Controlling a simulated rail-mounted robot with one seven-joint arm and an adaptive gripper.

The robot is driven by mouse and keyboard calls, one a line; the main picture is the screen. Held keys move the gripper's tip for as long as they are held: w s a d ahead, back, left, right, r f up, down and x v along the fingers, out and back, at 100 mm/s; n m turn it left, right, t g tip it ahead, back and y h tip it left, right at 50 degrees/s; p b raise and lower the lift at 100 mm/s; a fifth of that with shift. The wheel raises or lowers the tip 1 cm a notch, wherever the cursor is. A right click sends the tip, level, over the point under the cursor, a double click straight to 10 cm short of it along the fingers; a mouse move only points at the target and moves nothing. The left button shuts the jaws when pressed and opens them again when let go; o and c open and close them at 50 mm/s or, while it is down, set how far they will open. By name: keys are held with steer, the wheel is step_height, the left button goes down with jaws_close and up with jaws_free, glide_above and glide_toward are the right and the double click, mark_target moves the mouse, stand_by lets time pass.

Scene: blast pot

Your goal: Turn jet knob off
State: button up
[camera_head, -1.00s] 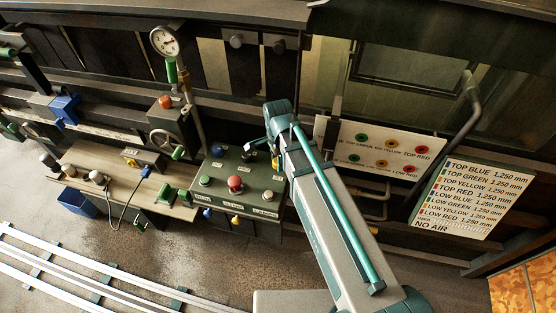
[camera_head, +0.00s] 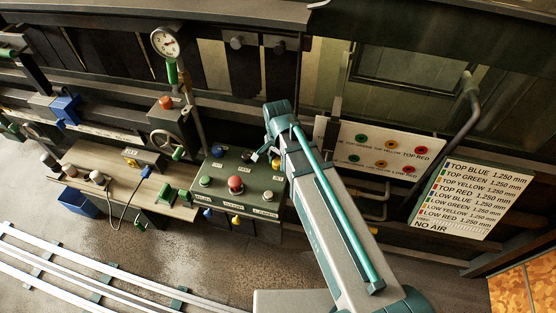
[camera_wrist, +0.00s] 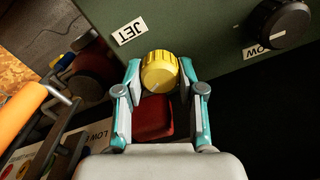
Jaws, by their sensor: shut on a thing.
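The jet knob is a round yellow ribbed knob (camera_wrist: 160,73) on the green control panel, beside a white JET label (camera_wrist: 130,28) in the wrist view. My gripper (camera_wrist: 158,78) has one teal finger on each side of the knob and is shut on it. A red part (camera_wrist: 153,118) shows below the knob, between the fingers. In the head view, my gripper (camera_head: 268,155) is at the upper right of the control panel (camera_head: 222,178), and my arm covers part of that area.
A black knob (camera_wrist: 279,23) with a partly hidden label sits to the right on the same panel. An orange cylinder (camera_wrist: 22,115) is at the wrist view's left. A white sign board (camera_head: 472,199) stands at the right.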

mark_target(278, 161)
steer(key=n, duration=0.5)
stand_by(0.5)
steer(key=o, duration=1.1)
steer(key=shift+o, duration=0.2)
step_height(278, 161, up, 12)
